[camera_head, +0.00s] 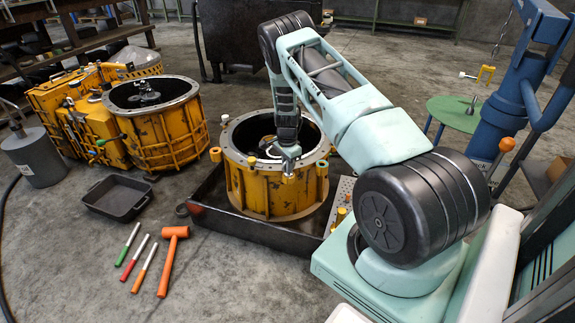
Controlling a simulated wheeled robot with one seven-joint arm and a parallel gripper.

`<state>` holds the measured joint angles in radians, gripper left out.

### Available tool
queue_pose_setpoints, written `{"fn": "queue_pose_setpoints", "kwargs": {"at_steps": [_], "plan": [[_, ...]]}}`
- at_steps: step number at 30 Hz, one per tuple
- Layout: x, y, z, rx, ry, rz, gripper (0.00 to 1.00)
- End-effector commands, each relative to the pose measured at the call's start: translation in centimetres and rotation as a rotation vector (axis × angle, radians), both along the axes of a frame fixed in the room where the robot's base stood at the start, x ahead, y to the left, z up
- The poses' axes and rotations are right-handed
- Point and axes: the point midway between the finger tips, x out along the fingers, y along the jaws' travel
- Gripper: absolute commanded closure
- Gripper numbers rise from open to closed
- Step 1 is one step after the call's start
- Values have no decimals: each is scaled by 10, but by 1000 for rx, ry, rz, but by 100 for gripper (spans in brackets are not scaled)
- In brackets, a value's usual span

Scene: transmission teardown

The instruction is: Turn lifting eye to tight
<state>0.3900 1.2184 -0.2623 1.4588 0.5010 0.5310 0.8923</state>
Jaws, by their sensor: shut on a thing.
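The round yellow housing (262,192) has a grey bolted rim and an open top, and stands in a black tray. My gripper (288,154) points down over the near right part of that rim. It is shut on a small metal piece (288,171) at its fingertips, which I take to be the lifting eye. The fingers cover most of this piece, so its ring, its thread and how far it is seated cannot be made out.
The black tray (262,230) surrounds the housing. A second yellow housing (165,135) stands at left. An orange mallet (172,262), several marker-like tools (131,252) and an empty black bin (114,198) lie on the floor. A blue hoist (510,95) stands at right.

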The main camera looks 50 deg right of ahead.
Motion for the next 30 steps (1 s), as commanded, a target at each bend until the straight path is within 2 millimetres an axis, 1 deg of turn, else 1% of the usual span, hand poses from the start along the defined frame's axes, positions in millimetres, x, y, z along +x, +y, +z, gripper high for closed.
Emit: {"fn": "queue_pose_setpoints", "kwargs": {"at_steps": [6,15,22,30], "plan": [[2,0,0,0,1,-180,100],[2,-1,0,0,0,-354,100],[3,-1,0,0,1,-412,100],[3,-1,0,1,1,-428,100]]}}
